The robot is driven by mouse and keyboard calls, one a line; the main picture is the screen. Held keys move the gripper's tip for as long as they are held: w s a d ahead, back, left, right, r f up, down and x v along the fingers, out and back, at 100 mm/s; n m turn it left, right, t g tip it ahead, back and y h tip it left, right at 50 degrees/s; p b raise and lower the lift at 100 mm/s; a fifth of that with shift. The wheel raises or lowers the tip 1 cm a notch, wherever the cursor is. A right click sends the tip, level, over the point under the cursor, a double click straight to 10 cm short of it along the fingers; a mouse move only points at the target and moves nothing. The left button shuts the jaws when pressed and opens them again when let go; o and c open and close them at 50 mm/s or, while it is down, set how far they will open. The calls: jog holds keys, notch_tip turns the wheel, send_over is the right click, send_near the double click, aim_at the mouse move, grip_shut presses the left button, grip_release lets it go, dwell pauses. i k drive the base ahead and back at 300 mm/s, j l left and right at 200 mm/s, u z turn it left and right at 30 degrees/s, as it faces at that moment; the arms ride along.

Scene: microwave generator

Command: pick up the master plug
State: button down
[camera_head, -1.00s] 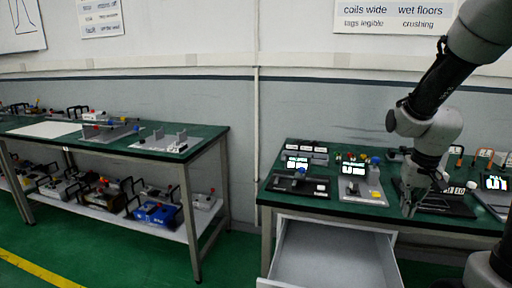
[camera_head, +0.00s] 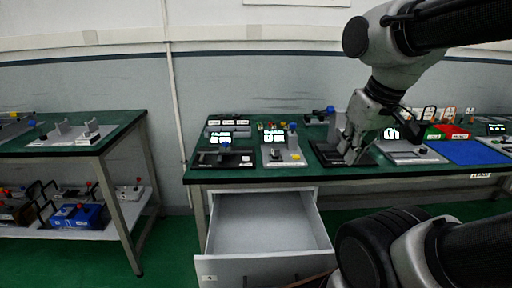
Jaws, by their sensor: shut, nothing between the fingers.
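I cannot single out the master plug in this view; the parts on the bench are too small to tell apart, and some lie behind my arm. My gripper (camera_head: 350,157) points down, shut and empty, over the dark base plate (camera_head: 326,153) of the third device on the green-topped bench (camera_head: 245,176). I cannot tell whether the fingertips touch the plate.
Left of my gripper are a grey unit with a lit screen (camera_head: 274,137) and a black unit with a blue knob (camera_head: 225,146). A drawer (camera_head: 268,222) stands open below. Right are a red block (camera_head: 452,131) and blue mat (camera_head: 466,152). Another bench (camera_head: 70,145) stands left.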

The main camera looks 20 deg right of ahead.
aim_at(276, 151)
jog(key=i+j+z, duration=0.15)
jog(key=j+z, duration=0.3)
jog(key=j, duration=0.15)
jog(key=j+z, duration=0.45)
jog(key=j, duration=0.15)
